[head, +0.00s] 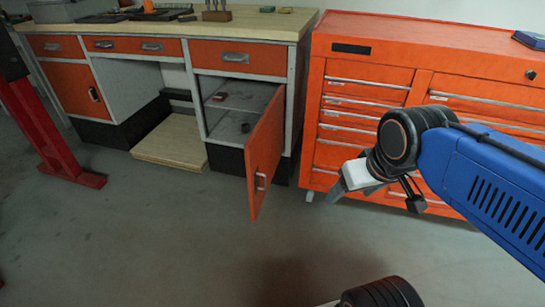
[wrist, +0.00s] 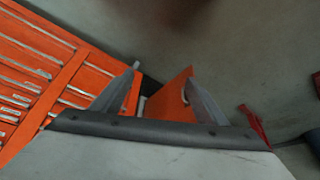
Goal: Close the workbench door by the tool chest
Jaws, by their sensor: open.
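The orange workbench door (head: 266,157) by the tool chest stands open, swung out toward me from the right cabinet.
A red post with a foot (head: 85,178) stands at the left. A wooden board (head: 170,142) lies low in the bench's open bay. The workbench top (head: 265,24) carries tools and boxes. The grey floor (head: 150,240) in front is clear.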

